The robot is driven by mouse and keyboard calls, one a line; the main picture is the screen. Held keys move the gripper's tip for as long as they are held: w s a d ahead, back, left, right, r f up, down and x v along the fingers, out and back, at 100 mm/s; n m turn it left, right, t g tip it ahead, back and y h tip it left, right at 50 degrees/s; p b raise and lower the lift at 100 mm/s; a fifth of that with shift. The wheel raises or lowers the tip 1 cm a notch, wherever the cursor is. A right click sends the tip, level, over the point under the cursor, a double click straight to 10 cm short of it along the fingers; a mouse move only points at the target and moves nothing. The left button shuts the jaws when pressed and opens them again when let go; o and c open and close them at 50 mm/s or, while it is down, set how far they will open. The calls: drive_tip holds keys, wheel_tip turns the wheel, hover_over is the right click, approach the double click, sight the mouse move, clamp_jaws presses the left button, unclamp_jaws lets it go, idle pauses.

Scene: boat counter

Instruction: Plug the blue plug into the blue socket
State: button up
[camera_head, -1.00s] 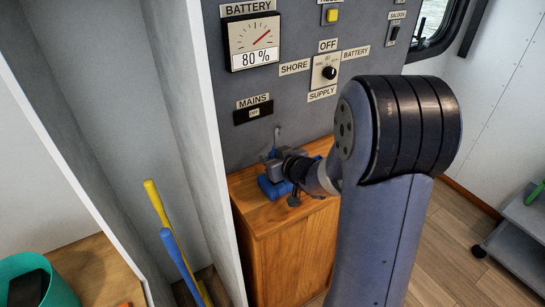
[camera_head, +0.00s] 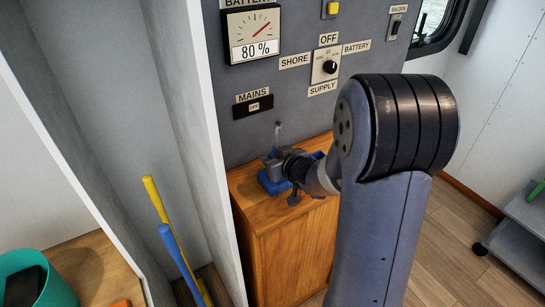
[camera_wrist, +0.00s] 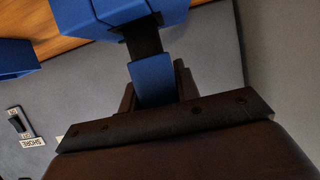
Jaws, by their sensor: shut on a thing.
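My gripper (camera_head: 276,168) is low over the wooden cabinet top, close to the grey panel. In the wrist view my gripper (camera_wrist: 155,95) is shut on a blue piece (camera_wrist: 152,82), which I take to be the blue plug. A black part (camera_wrist: 143,42) runs from it up to a larger blue block (camera_wrist: 120,10), perhaps the blue socket. I cannot tell whether plug and block are joined. In the head view a blue block (camera_head: 270,187) lies under my gripper, which hides much of it.
The wooden cabinet (camera_head: 275,225) stands against the panel (camera_head: 290,100) with its switches and labels. Another blue item (camera_wrist: 15,58) shows at left in the wrist view.

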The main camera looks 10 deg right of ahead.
drive_tip(key=shift+f+b, duration=0.85)
drive_tip(key=shift+f, duration=0.25)
drive_tip(key=o, duration=1.1)
drive_tip(key=shift+s, duration=0.1)
drive_tip(key=p+v, duration=0.1)
drive_tip(key=v, duration=0.9)
drive_tip(key=shift+s+d+r+p, duration=0.1)
drive_tip(key=shift+s+r+p, duration=0.1)
drive_tip(key=shift+s+p, duration=0.1)
